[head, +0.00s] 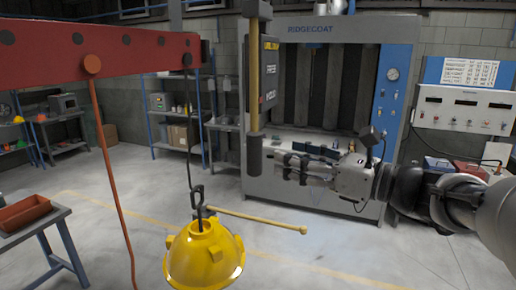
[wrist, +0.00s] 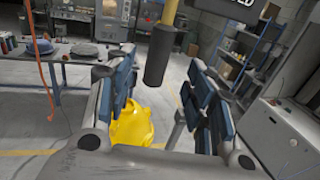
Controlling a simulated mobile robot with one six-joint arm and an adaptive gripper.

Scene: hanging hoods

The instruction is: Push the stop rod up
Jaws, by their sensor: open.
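A yellow vertical rod with a thick black lower end, apparently the stop rod (head: 256,100), hangs down in the middle of the head view. Its black end also shows in the wrist view (wrist: 157,62), between and beyond my fingers. My gripper (head: 283,167) is open and empty, just right of the black end in the head view and near its height. A gap shows between the fingers in the wrist view (wrist: 155,100). Whether a finger touches the rod I cannot tell.
A yellow hood (head: 205,258) hangs below on a hook, with a thin yellow bar (head: 262,222) reaching right. A red beam (head: 100,50) spans the upper left, with an orange cord (head: 110,165) hanging. A dark sign box (head: 269,72) is beside the rod. A grey cabinet (head: 400,130) stands behind.

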